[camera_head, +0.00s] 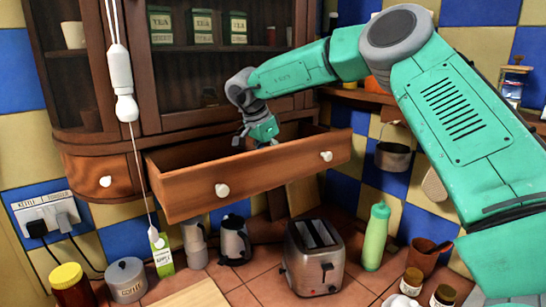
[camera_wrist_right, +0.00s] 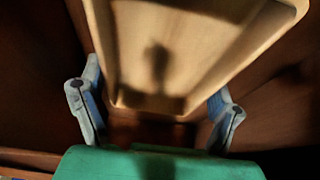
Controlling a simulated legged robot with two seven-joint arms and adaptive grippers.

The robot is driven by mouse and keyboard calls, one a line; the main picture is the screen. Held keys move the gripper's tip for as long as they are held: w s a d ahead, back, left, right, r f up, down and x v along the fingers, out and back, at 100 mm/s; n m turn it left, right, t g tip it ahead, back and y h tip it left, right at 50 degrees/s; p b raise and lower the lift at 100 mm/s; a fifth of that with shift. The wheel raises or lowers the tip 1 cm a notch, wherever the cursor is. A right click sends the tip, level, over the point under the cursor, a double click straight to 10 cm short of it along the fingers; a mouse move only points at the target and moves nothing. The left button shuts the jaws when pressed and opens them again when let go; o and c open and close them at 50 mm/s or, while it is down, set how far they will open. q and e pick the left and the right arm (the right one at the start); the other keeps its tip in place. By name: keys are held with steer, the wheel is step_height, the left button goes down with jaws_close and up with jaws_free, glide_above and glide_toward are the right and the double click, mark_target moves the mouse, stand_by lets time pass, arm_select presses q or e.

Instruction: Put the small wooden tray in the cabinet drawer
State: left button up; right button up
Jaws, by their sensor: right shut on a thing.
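The cabinet drawer (camera_head: 285,175) is pulled open, its wooden front with two white knobs facing me. My right arm reaches in from the right, and my right gripper (camera_head: 257,138) is at the drawer opening, pointing down. In the right wrist view the small wooden tray (camera_wrist_right: 180,45), pale with a raised rim, is between the two fingers of my right gripper (camera_wrist_right: 158,105), which is shut on it. Dark brown wood surrounds the tray there. In the head view the tray is hidden by the drawer front and gripper. My left gripper is not in view.
A white pull cord (camera_head: 124,80) hangs in front of the drawer's left end. Below on the counter stand a toaster (camera_head: 312,262), a green bottle (camera_head: 375,238) and a coffee tin (camera_head: 126,280). Glass cabinet doors with tea tins (camera_head: 202,27) rise behind the drawer.

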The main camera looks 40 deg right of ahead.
steer(key=shift+a, duration=0.25)
steer(key=o, duration=1.1)
steer(key=shift+c, duration=0.2)
steer(key=shift+d, duration=0.1)
steer(key=shift+d, duration=0.1)
steer(key=shift+r, duration=0.25)
steer(key=v, duration=0.2)
steer(key=shift+r+b, duration=0.3)
steer(key=a, duration=0.4)
steer(key=w+a+b, duration=0.1)
steer(key=a, duration=0.2)
steer(key=a+b, duration=0.1)
steer(key=a, duration=0.3)
steer(key=shift+w+a, duration=0.15)
steer(key=shift+a, duration=0.75)
steer(key=shift+d, duration=0.2)
